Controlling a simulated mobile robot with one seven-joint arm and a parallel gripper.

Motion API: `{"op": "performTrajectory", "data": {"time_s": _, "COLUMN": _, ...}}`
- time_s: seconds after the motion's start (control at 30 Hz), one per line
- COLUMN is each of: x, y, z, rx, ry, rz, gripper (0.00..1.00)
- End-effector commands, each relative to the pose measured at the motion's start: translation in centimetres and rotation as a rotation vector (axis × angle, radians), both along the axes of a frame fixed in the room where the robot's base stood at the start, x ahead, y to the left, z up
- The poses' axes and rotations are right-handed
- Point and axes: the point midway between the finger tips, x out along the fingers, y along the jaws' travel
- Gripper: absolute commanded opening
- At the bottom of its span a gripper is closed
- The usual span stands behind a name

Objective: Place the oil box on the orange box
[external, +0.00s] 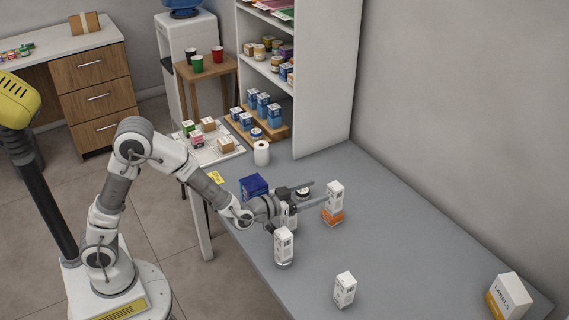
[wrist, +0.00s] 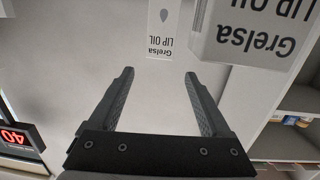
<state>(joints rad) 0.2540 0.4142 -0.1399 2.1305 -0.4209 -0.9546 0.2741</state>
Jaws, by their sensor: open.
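A white oil box (external: 335,193) stands upright on the orange box (external: 333,217) on the grey counter. My gripper (external: 319,192) is open and level, its fingers pointing toward this box from the left. In the wrist view my gripper (wrist: 160,74) has nothing between its fingers. A white box marked Grelsa LIP OIL (wrist: 163,32) shows inverted beyond the fingertips, apart from them. Another Grelsa LIP OIL box (wrist: 243,42) looms larger at upper right. The orange box is not visible in the wrist view.
A blue box (external: 253,187) is behind my wrist. A labels box (external: 508,297) is far right. The counter's right middle is clear.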

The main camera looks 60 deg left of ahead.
Motion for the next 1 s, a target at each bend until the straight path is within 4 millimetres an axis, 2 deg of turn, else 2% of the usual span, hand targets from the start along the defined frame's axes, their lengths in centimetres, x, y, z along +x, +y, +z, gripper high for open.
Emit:
{"op": "performTrajectory", "data": {"time_s": 0.03, "x": -0.6, "y": 0.6, "z": 1.4, "rx": -0.006, "ry": 0.023, "rz": -0.014, "gripper": 0.82}}
{"op": "performTrajectory", "data": {"time_s": 0.13, "x": -2.4, "y": 1.5, "z": 3.0, "rx": -0.011, "ry": 0.112, "rz": -0.055, "gripper": 0.82}}
{"op": "performTrajectory", "data": {"time_s": 0.27, "x": -5.6, "y": 3.1, "z": 4.3, "rx": -0.008, "ry": 0.236, "rz": -0.094, "gripper": 0.82}}
{"op": "performTrajectory", "data": {"time_s": 0.4, "x": -10.1, "y": 5.1, "z": 5.2, "rx": 0.002, "ry": 0.374, "rz": -0.115, "gripper": 0.82}}
{"op": "performTrajectory", "data": {"time_s": 0.57, "x": -16.2, "y": 8.0, "z": 5.3, "rx": 0.016, "ry": 0.538, "rz": -0.108, "gripper": 0.82}}
{"op": "performTrajectory", "data": {"time_s": 0.9, "x": -30.9, "y": 13.7, "z": 3.7, "rx": 0.034, "ry": 0.873, "rz": -0.020, "gripper": 0.82}}
{"op": "performTrajectory", "data": {"time_s": 1.0, "x": -34.0, "y": 14.7, "z": 3.1, "rx": 0.033, "ry": 0.939, "rz": 0.006, "gripper": 0.82}}
